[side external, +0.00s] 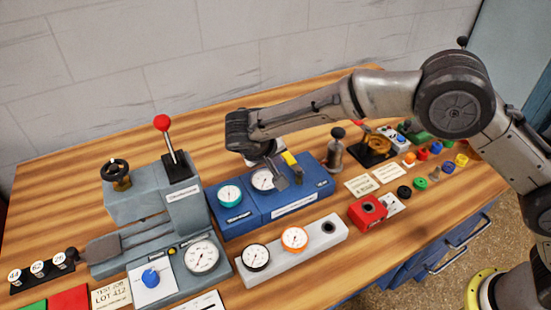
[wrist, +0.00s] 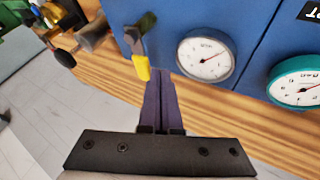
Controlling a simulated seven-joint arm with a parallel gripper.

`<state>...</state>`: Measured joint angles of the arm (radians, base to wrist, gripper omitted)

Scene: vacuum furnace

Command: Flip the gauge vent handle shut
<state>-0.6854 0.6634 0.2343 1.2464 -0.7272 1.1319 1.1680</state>
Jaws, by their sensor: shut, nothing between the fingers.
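The blue gauge box (side external: 300,203) stands mid-table with a white-faced dial (side external: 263,180) and a teal-rimmed dial (side external: 230,195). In the wrist view the white dial (wrist: 206,56) and teal dial (wrist: 297,82) show on its blue face. A small yellow-tipped handle (side external: 291,159), likely the gauge vent handle, is on the box beside the white dial. In the wrist view its yellow tip (wrist: 141,68) hangs from a dark lever. My gripper (side external: 279,184) is shut and empty, its fingertips (wrist: 161,80) close beside the yellow tip. I cannot tell whether they touch.
A grey machine with a red-knobbed lever (side external: 163,123) stands left of the box. A white block with dials (side external: 294,239) and a red block (side external: 367,212) lie in front. A grey bottle-like piece (side external: 337,150) stands to the right, beyond it several small coloured parts.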

